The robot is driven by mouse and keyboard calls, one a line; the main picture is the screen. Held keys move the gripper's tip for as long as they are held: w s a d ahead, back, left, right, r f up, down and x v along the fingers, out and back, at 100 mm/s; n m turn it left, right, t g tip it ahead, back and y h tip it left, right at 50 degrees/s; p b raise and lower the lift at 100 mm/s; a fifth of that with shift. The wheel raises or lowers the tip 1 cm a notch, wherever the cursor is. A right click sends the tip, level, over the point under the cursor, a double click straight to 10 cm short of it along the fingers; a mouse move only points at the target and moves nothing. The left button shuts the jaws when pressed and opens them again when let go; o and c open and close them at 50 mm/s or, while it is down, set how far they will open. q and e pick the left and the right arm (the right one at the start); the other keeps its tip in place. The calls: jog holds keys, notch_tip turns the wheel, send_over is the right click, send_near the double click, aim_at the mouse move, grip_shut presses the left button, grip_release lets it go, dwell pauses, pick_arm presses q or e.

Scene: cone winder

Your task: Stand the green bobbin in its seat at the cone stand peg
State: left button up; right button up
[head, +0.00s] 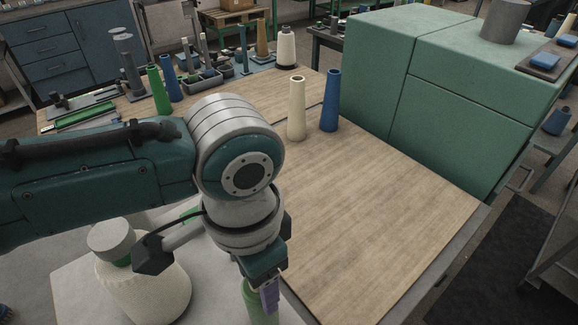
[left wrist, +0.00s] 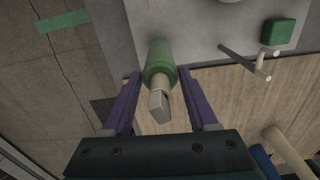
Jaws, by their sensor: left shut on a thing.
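The green bobbin (head: 258,308) is at the bottom of the head view, partly hidden by my left gripper (head: 266,290). In the left wrist view, the green bobbin (left wrist: 158,62) lies between the purple fingers of my left gripper (left wrist: 159,78), which is shut on it. A pale peg-like piece (left wrist: 160,105) sticks out of the bobbin's end facing the camera. The bobbin's lower end is hard to see, so I cannot tell whether it touches the grey plate (left wrist: 205,30) of the stand. My right gripper is not in view.
A large white yarn cone (head: 150,290) stands left of my gripper. Beige (head: 297,110) and blue (head: 331,102) bobbins stand on the wooden table (head: 370,215), whose front right is clear. A green cabinet (head: 450,100) stands behind. A thin rod (left wrist: 243,62) rises beside the bobbin.

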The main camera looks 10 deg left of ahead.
pick_arm(q)
jog(key=o, duration=1.3)
jog(key=shift+c, duration=0.2)
notch_tip(320, 180, up, 10)
jog(key=shift+p, duration=0.75)
